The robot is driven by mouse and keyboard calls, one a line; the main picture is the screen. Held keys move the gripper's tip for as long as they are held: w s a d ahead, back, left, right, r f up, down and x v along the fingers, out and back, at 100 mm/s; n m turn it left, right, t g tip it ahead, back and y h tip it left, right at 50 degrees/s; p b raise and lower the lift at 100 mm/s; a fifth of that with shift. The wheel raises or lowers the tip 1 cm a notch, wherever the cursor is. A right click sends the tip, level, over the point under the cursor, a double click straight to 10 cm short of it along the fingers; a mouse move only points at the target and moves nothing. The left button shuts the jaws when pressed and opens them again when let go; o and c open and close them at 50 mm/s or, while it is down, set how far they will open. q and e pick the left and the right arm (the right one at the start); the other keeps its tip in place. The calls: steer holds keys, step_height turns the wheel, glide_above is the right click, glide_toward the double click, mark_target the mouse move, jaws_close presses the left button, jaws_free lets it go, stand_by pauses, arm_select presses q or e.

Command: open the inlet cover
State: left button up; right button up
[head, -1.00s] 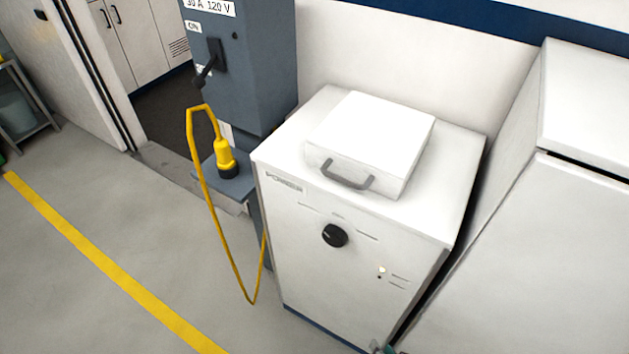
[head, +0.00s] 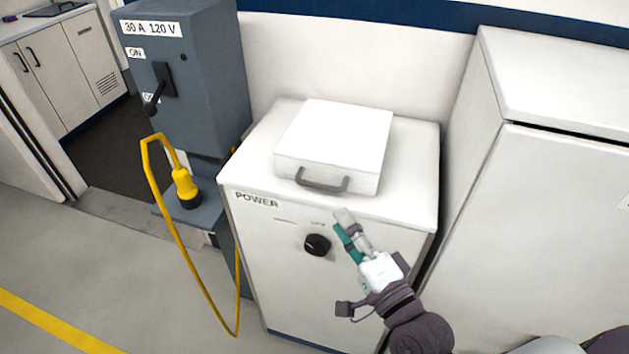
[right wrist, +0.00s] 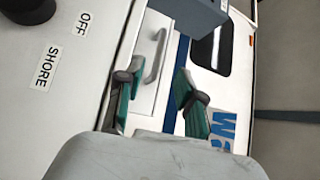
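The inlet cover (head: 337,140) is a white, flat, box-like lid with a dark grey bar handle (head: 322,183) on its front. It lies closed on top of the white POWER cabinet (head: 270,270). My right gripper (head: 346,224) is just in front of the cabinet's upper front, below and right of the handle, and not touching it. In the right wrist view its two green-padded fingers (right wrist: 155,90) are apart with nothing between them, and the handle (right wrist: 156,55) shows beyond them. My left gripper is not in view.
A black knob (head: 317,245) is on the cabinet front. A blue-grey switch box (head: 200,70) with a lever stands to the left, with a yellow plug (head: 185,185) and hanging cable. A larger white cabinet (head: 540,220) stands close on the right. Floor at the left is clear.

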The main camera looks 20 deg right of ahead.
mark_target(316, 183)
steer(key=p+x, duration=0.2)
steer(key=x, duration=0.8)
steer(key=shift+w+a, duration=0.15)
steer(key=shift+w, duration=0.15)
steer(key=shift+f, duration=0.1)
jaws_close()
